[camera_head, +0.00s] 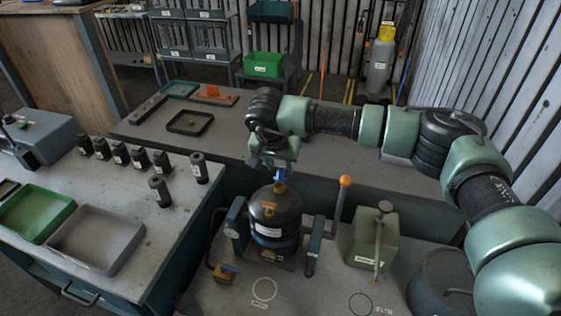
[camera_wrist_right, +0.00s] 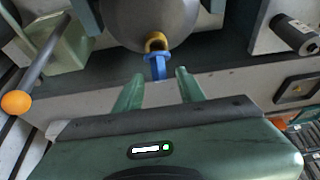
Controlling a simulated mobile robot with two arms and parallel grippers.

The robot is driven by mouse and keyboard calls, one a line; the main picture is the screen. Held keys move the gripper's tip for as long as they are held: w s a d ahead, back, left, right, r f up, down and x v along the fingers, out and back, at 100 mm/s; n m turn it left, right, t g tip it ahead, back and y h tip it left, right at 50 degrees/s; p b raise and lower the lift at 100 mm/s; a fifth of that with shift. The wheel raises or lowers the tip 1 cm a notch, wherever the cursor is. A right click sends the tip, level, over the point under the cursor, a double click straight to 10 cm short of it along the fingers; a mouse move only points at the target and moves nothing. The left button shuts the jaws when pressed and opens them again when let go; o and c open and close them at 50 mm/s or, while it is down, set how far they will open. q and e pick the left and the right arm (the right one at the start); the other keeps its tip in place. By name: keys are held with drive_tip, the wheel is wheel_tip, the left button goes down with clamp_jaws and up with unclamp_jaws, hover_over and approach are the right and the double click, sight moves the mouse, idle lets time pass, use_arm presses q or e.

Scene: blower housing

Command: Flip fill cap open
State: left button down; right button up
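The blue fill cap (camera_head: 279,174) sits on a brass neck (camera_head: 280,187) on top of the dark, rounded blower housing (camera_head: 264,211). In the right wrist view the blue cap (camera_wrist_right: 157,66) points from the brass neck (camera_wrist_right: 156,42) toward my fingers. My right gripper (camera_head: 273,167) is just above the cap. In the wrist view, the fingers of my right gripper (camera_wrist_right: 158,85) are apart, with the cap's end just ahead of the gap and nothing held between them. Whether a finger touches the cap cannot be told. My left gripper is not in view.
An orange-knobbed lever (camera_head: 341,202) stands right of the housing, beside a green box (camera_head: 373,240). The left bench holds several dark cylinders (camera_head: 160,190), a green tray (camera_head: 32,212) and a grey tray (camera_head: 97,240). A black tray (camera_head: 190,123) lies on the back bench.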

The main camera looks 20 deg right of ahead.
drive_tip(key=shift+d+f, duration=0.1)
drive_tip(key=shift+f, duration=0.2)
drive_tip(key=shift+w+f, duration=0.1)
drive_tip(key=shift+f, duration=0.1)
clamp_jaws()
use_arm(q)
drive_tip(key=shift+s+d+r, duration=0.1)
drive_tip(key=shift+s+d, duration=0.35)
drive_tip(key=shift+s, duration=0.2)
